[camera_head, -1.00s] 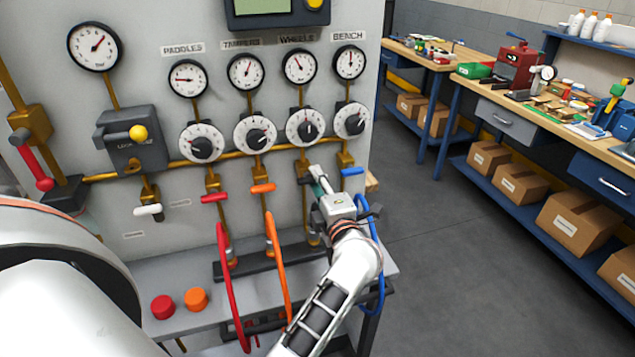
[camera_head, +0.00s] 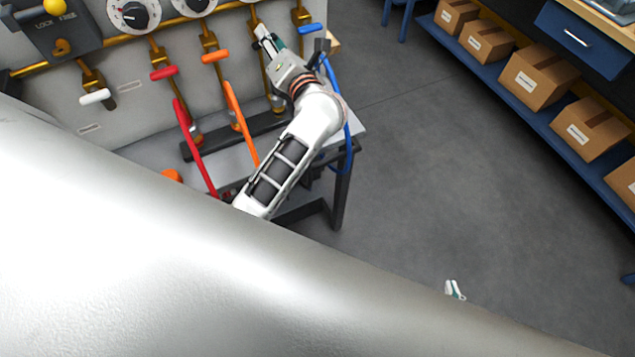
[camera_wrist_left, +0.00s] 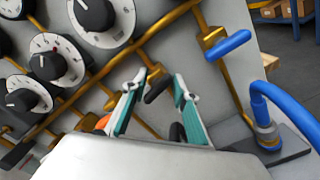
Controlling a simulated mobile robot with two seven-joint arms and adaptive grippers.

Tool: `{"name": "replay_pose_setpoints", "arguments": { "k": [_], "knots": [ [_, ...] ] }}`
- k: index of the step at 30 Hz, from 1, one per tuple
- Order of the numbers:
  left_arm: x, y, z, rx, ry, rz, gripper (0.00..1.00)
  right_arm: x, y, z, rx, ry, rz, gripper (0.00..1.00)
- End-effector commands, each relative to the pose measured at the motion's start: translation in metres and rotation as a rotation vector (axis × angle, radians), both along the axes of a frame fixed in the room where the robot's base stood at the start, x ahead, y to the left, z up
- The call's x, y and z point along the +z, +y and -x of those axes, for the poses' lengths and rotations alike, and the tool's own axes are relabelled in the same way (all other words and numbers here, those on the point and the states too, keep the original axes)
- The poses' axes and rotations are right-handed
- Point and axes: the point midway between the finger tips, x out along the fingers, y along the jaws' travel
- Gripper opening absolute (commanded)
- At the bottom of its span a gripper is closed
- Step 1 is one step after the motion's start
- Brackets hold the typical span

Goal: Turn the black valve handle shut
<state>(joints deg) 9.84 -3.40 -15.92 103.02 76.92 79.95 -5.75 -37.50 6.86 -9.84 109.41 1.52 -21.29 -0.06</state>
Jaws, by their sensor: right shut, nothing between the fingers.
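The black valve handle (camera_wrist_left: 158,86) shows in the left wrist view on a brass pipe, between the orange and blue handles. In the head view my left gripper hides it. My left gripper (camera_head: 264,38) is at that pipe on the panel. In the left wrist view its teal-padded fingers (camera_wrist_left: 160,88) are apart, with the handle showing in the gap between the tips; contact cannot be told. My right gripper (camera_head: 455,290) shows only as small fingertips, shut and empty, over the floor at the lower right, far from the panel.
A blue handle (camera_head: 312,29) with a blue hose (camera_head: 338,85) sits right of the left gripper. Orange (camera_head: 214,56), red (camera_head: 163,72) and white (camera_head: 95,97) handles are to its left. Dials (camera_wrist_left: 95,15) are above. Boxes (camera_head: 540,75) fill a shelf; the floor is clear.

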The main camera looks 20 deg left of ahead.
Motion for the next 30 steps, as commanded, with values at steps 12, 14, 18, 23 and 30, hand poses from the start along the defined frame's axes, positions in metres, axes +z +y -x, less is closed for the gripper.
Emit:
{"name": "replay_pose_setpoints", "arguments": {
  "k": [12, 14, 18, 23, 30],
  "knots": [
    [0.0, 0.006, 0.006, 0.001, -0.427, 0.358, 0.27, -0.042, 0.0, -0.001, 0.0, -0.001, 0.0, 0.0],
    [0.0, 0.007, 0.006, 0.001, -0.477, 0.402, 0.27, -0.05, 0.0, 0.0, 0.0, 0.001, 0.0, 0.0],
    [0.0, 0.008, 0.008, 0.002, -0.593, 0.502, 0.27, -0.07, 0.0, 0.003, 0.0, 0.008, 0.0, 0.0],
    [0.003, -0.008, 0.022, 0.002, -0.636, 0.549, 0.27, -0.074, 0.0, 0.004, 0.0, 0.011, 0.0, 0.0],
    [0.004, -0.042, 0.05, 0.002, -0.633, 0.545, 0.27, -0.08, 0.0, 0.005, 0.0, 0.014, 0.0, 0.0]
  ]
}}
